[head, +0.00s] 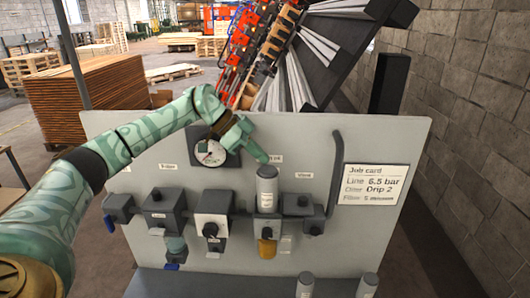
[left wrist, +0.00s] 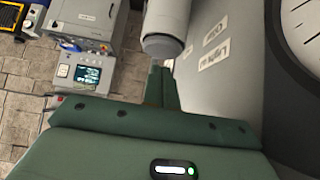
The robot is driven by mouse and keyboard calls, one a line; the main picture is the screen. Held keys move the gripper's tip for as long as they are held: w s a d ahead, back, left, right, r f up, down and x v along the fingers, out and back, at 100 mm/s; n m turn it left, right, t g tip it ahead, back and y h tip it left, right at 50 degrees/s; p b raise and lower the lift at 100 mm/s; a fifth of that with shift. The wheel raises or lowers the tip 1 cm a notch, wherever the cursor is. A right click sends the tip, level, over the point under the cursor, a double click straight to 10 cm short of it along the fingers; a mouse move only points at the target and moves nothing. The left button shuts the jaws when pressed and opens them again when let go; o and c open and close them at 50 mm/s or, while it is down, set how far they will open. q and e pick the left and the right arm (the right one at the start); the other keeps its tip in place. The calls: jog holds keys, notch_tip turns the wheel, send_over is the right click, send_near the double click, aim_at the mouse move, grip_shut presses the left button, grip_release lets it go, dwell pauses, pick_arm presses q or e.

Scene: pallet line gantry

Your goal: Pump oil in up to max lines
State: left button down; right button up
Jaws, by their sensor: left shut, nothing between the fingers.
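A grey panel (head: 130,185) carries a row of dark units. One unit has a grey cylinder (head: 267,190) upright on its top and an amber bowl (head: 267,248) below. A unit further left has a blue-green bowl (head: 176,245). Any max lines on the bowls are too small to make out. My left gripper (head: 261,157) is shut and empty, its fingertips just above the cylinder's top. In the left wrist view the closed fingers (left wrist: 161,85) are close to a grey cylinder (left wrist: 167,30); I cannot tell whether they touch. My right gripper is not in view.
A round gauge (head: 211,152) sits on the panel behind my left wrist. A job card (head: 375,184) reads line 6.5 bar and drip 2. Two more grey cylinders (head: 305,286) (head: 367,286) stand at the front ledge. A dark pipe (head: 335,170) runs down the panel.

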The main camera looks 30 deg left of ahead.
pick_arm(q)
jog(key=b+v, duration=0.2)
jog(key=v, duration=0.8)
jog(key=shift+r+b, duration=0.35)
jog(key=shift+r, duration=0.1)
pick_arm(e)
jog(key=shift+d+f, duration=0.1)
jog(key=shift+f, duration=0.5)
pick_arm(q)
jog(key=shift+d, duration=0.2)
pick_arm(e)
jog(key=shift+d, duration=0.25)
